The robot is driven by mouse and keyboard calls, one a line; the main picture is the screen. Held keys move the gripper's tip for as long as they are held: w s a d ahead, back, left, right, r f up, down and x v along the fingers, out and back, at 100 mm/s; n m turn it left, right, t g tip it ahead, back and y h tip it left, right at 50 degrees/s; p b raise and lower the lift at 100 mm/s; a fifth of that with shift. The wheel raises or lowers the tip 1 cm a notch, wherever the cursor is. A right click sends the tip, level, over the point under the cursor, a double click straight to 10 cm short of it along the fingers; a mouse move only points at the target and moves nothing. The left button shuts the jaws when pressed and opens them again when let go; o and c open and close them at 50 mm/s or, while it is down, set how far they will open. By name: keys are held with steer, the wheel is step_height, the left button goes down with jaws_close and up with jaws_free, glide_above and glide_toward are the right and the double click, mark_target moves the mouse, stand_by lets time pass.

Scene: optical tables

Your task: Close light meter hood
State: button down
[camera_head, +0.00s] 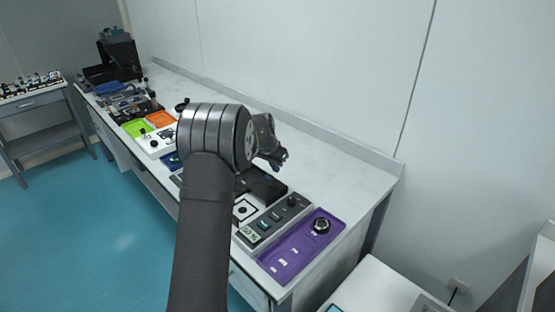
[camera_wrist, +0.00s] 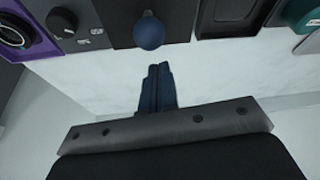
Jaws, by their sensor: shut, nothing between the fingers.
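The light meter is the unit with a grey control panel (camera_head: 272,222) and a white square plate with a black ring (camera_head: 243,210), which lies uncovered. Its black hood (camera_head: 266,186) is folded back behind the plate, on the wall side, so it stands open. In the wrist view the dark hood (camera_wrist: 118,22) shows at the top with a round blue knob (camera_wrist: 148,33). My gripper (camera_head: 279,160) is over the back of the bench near the hood. In the wrist view its dark blue fingers (camera_wrist: 157,72) are shut and empty, just short of the knob.
A purple tray (camera_head: 291,257) with a round black part (camera_head: 321,226) lies right of the meter. Orange (camera_head: 160,118) and green (camera_head: 134,128) trays and other instruments are farther left. The white wall (camera_head: 320,70) rises behind the bench. The bench strip at the back is clear.

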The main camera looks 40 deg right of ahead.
steer(key=shift+s+a+f, duration=0.15)
steer(key=shift+a, duration=0.55)
steer(key=a, duration=1.1)
steer(key=shift+a, duration=0.65)
steer(key=shift+f, duration=0.1)
